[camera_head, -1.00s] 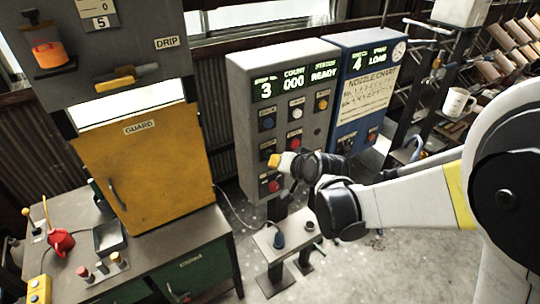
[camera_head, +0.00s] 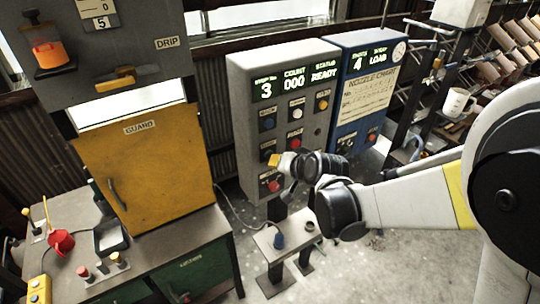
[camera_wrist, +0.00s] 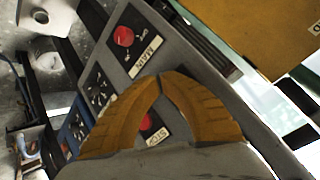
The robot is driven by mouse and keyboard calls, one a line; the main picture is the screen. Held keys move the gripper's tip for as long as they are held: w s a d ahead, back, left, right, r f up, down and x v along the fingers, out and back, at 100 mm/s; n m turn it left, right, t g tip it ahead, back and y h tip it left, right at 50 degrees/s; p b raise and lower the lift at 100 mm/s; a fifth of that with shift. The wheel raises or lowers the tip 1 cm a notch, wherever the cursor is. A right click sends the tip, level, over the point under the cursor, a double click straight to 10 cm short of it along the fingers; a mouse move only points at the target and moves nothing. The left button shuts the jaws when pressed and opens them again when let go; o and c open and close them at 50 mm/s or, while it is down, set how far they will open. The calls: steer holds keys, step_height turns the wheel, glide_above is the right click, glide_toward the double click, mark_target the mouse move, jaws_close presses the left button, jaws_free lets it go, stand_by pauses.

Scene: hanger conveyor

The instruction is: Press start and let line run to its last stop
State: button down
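The grey control panel (camera_head: 240,130) stands at the centre of the head view. In the wrist view, the fingers (camera_wrist: 160,78) partly cover a red button (camera_wrist: 146,122) labelled STOP; another red button (camera_wrist: 123,36) lies beyond. Contact cannot be told.
A blue cabinet (camera_head: 345,60) with a nozzle chart adjoins the panel on the right. A yellow guard door (camera_head: 150,165) and a green bench (camera_head: 205,270) stand on the left. A pedestal (camera_head: 265,240) is below the panel. Open floor (camera_head: 400,270) lies at lower right.

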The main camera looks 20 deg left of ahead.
steer(key=shift+w+a, duration=0.1)
steer(key=shift+a, duration=0.05)
stand_by(0.3)
steer(key=shift+w+a, duration=0.15)
steer(key=shift+a, duration=0.05)
